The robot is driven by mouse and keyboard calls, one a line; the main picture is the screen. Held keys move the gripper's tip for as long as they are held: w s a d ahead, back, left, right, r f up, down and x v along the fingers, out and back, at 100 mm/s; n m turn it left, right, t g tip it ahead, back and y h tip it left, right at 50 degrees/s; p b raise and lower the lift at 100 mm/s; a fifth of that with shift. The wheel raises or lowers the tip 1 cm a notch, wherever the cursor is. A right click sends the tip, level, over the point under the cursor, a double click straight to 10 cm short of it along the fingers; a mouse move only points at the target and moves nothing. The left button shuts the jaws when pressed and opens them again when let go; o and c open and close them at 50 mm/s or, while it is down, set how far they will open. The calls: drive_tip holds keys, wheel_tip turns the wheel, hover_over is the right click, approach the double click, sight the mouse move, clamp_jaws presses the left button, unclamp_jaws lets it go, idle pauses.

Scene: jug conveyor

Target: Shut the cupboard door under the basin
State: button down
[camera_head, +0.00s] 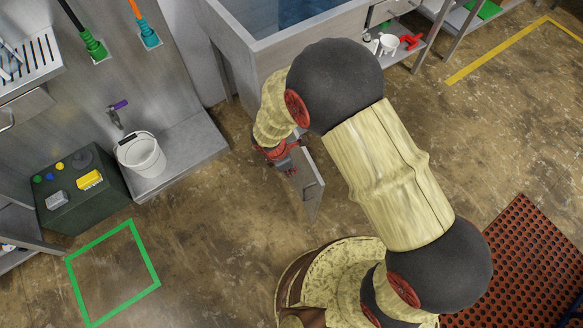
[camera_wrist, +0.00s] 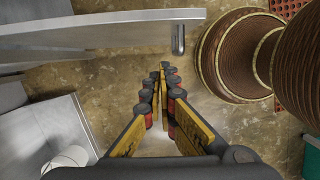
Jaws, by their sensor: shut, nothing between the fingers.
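The cupboard door (camera_head: 311,172) is a grey panel standing open below the basin (camera_head: 243,42) in the head view. A bar handle (camera_head: 313,188) is near its free end. In the wrist view the door (camera_wrist: 110,30) crosses the top left, with its handle (camera_wrist: 179,38) near its right end. My gripper (camera_head: 291,171) is close beside the door, fingers pointing down. In the wrist view my gripper (camera_wrist: 165,68) is shut and empty, just below the door's edge; I cannot tell whether it touches. The cupboard opening is hidden by my arm.
A white bucket (camera_head: 141,158) stands on a low grey ledge (camera_head: 190,150) at the left. A dark green box (camera_head: 85,195) with small items is farther left. A red perforated mat (camera_head: 520,255) lies at the right. The floor around the green square outline (camera_head: 150,265) is clear.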

drive_tip(key=w+d+f+b, duration=0.2)
drive_tip(key=d+f+b, duration=0.1)
drive_tip(key=d+f, duration=0.2)
drive_tip(key=shift+f, duration=0.45)
drive_tip(key=shift+d, duration=0.1)
